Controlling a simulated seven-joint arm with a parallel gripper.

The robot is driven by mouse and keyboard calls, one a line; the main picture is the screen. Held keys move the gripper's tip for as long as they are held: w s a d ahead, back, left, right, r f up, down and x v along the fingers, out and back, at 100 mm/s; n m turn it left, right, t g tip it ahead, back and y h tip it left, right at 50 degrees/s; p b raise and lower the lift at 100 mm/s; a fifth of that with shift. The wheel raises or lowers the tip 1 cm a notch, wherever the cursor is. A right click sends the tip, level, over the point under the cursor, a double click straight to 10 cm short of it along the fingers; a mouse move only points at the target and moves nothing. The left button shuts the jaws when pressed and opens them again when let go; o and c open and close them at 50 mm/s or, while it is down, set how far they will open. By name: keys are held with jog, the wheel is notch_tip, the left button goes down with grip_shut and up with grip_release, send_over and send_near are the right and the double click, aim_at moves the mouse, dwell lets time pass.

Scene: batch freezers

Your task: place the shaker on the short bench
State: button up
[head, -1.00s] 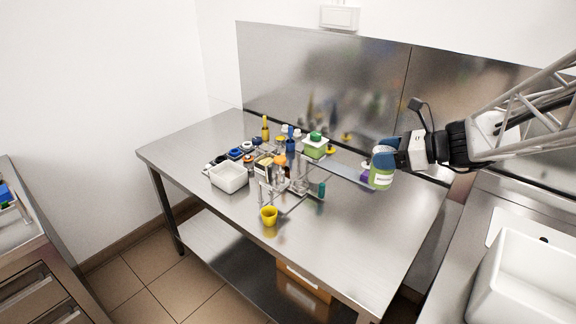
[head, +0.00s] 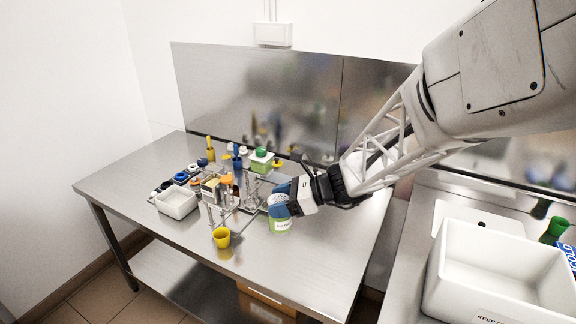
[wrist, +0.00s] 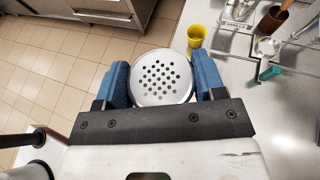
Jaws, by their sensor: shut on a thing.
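The shaker has a round silver lid with many holes (wrist: 160,77) in the wrist view. The shaker is roughly upright at the right part of the steel bench (head: 300,262). I cannot tell whether its base touches the top. My fingers hide part of its body.
A yellow cup (head: 222,237) stands near the front edge, left of the shaker. A white bin (head: 177,203), a clear rack and several bottles crowd the left and middle. A white basin (head: 492,270) sits on the right counter. The bench's front right is clear.

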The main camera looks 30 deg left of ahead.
notch_tip(320, 180, down, 12)
jog(key=shift+f, duration=0.15)
dwell(0.3)
jog(key=w+a+f, duration=0.1)
jog(key=w+a, duration=1)
jog(key=shift+w+a+f, duration=0.2)
jog(key=shift+f, duration=0.05)
dwell(0.3)
jog(key=shift+f, duration=0.1)
jog(key=shift+f, duration=1.65)
jog(key=shift+f, duration=0.1)
